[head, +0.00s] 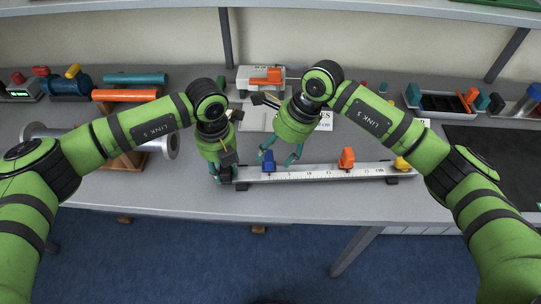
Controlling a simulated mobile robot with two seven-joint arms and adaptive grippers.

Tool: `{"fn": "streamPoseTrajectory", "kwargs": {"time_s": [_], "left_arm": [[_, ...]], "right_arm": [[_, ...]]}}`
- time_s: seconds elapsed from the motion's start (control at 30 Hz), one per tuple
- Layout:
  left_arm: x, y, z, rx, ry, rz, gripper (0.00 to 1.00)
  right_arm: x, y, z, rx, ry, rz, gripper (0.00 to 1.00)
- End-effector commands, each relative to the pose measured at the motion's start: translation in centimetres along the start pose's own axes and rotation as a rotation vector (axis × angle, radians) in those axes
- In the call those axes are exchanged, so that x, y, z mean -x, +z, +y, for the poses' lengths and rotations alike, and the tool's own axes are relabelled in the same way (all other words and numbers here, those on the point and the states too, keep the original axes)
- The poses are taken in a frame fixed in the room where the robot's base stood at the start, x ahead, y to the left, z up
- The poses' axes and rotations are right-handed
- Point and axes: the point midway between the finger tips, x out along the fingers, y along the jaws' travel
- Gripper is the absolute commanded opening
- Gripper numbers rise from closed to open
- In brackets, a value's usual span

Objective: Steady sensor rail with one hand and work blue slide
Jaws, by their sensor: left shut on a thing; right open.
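The sensor rail (305,174) is a pale bar with scale marks, lying along the front part of the table on dark feet. The blue slide (268,161) sits on the rail near its left end. An orange slide (346,158) and a yellow piece (402,164) are further right on it. My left gripper (222,174) is shut on the rail's left end, its fingers partly hidden. My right gripper (279,158) is open, its fingers pointing down just above and around the blue slide; contact cannot be told.
A metal flanged pipe (165,146) on a wooden stand is at left. Orange (125,95) and teal (135,78) tubes lie behind. A box with an orange part (266,76) stands at the back, a parts tray (445,102) at right. Table in front of the rail is clear.

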Motion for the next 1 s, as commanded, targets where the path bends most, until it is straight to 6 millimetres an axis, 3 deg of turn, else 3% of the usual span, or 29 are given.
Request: {"fn": "streamPoseTrajectory", "kwargs": {"time_s": [0.2, 0.57, 0.73, 0.87, 1.0], "left_arm": [[-0.1, -0.1, 0.0, 0.000, 0.001, 0.002, 0.00], [-0.1, -0.1, 0.0, 0.000, 0.001, 0.003, 0.00], [-0.1, -0.1, 0.0, -0.002, 0.001, 0.003, 0.00], [-0.1, -0.1, 0.0, -0.004, 0.001, 0.004, 0.00], [-0.1, -0.2, 0.0, -0.006, 0.001, 0.005, 0.00]], "right_arm": [[-2.6, 0.0, 0.0, -0.002, 0.000, -0.001, 0.67], [-3.1, 0.0, 0.0, -0.001, -0.001, 0.000, 0.67], [-3.0, 0.0, -0.1, -0.001, -0.002, 0.000, 0.03], [-3.0, 0.0, -0.1, -0.001, -0.004, 0.000, 0.00], [-2.4, -1.7, -0.3, -0.004, -0.006, 0.002, 0.00]]}}
